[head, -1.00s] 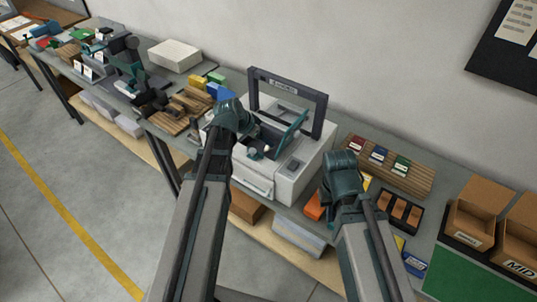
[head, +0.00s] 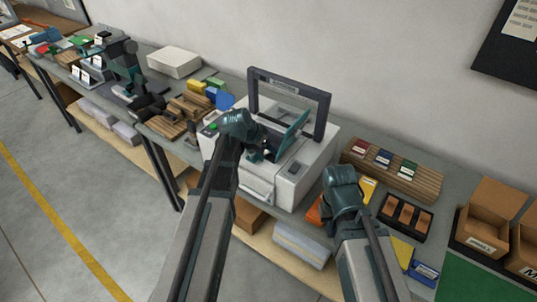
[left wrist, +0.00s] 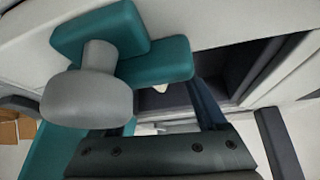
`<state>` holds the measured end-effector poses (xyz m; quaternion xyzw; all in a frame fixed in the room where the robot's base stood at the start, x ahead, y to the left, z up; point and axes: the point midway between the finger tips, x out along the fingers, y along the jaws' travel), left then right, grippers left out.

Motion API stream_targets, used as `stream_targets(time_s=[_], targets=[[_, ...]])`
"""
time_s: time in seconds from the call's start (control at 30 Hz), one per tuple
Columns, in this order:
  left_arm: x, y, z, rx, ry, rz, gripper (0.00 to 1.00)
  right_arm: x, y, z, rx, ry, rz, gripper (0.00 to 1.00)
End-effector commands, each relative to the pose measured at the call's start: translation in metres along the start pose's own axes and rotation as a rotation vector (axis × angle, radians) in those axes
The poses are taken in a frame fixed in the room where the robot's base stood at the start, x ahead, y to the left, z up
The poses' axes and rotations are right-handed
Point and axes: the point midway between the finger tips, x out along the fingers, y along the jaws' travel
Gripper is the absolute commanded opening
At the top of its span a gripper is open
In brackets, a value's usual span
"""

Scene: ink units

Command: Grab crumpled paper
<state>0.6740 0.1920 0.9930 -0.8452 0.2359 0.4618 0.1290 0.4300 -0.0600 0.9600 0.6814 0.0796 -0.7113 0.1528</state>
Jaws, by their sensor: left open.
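A small cream-white piece, likely the crumpled paper (left wrist: 160,88), shows in the left wrist view at the edge of the dark opening, mostly hidden behind a teal part. My left gripper (head: 264,150) is open over the printer's opening. In the left wrist view, its dark palm and fingers (left wrist: 165,108) point toward the opening, with nothing seen held. My right gripper (head: 342,200) hangs over the bench right of the printer; its jaws are not clear.
A teal block with a grey rounded knob (left wrist: 85,98) stands close to my left fingers. A wooden rack (head: 410,178) with coloured cartridges, a dark tray (head: 405,215) and cardboard boxes (head: 483,230) are right of the printer. Tools and blocks crowd the bench left of it.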

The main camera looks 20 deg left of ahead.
Motion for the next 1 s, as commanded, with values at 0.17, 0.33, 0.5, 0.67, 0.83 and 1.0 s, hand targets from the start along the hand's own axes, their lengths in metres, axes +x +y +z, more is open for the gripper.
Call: stream_targets(time_s=[0.17,0.33,0.5,0.67,0.83,1.0], targets=[[-0.0011,0.0001,-0.0003,0.000,0.000,0.000,0.60,-0.0011,0.0001,0.0001,0.000,0.000,0.000,0.00],[-0.0011,0.0001,-0.0003,0.000,0.000,0.000,0.29,-0.0011,0.0001,0.0001,0.000,0.000,0.000,0.00],[-0.0011,0.0000,-0.0002,0.000,0.000,0.000,0.00,-0.0011,0.0001,0.0001,0.000,0.000,0.000,0.00],[-0.0011,0.0001,-0.0002,0.000,0.000,0.000,0.00,-0.0011,0.0001,0.0001,0.000,0.000,0.000,0.00],[-0.0019,0.0001,-0.0007,0.000,0.000,0.000,0.00,-0.0020,0.0002,0.0001,0.000,0.000,0.000,0.00],[-0.0087,0.0001,-0.0051,0.000,0.000,0.000,0.00,-0.0100,0.0009,0.0006,0.000,0.000,0.000,0.00]])
